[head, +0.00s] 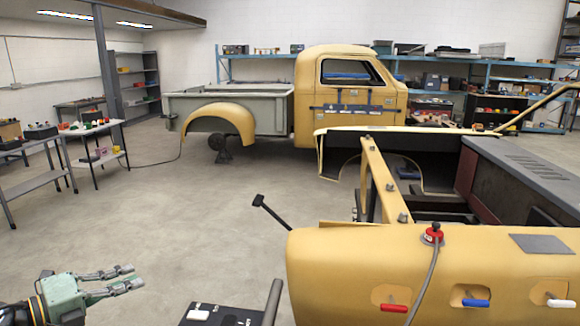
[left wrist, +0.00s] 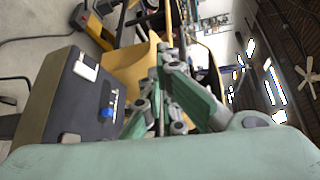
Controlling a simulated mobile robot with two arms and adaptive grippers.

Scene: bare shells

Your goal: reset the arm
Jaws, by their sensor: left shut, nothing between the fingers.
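My left gripper (head: 138,277) is at the lower left in the head view, over bare concrete floor. Its grey-green fingers point to the right, shut with nothing between them. In the left wrist view the green and grey finger links of my left gripper (left wrist: 160,58) converge toward the top middle. It touches nothing that I can see. My right gripper is in neither view.
A yellow truck front shell (head: 340,255) with red, blue and white handles fills the right. A dark panel (head: 222,316) is at bottom centre. A yellow pickup shell (head: 310,100) stands behind. Small tables (head: 95,128) stand left. The floor (head: 150,205) between is mostly clear.

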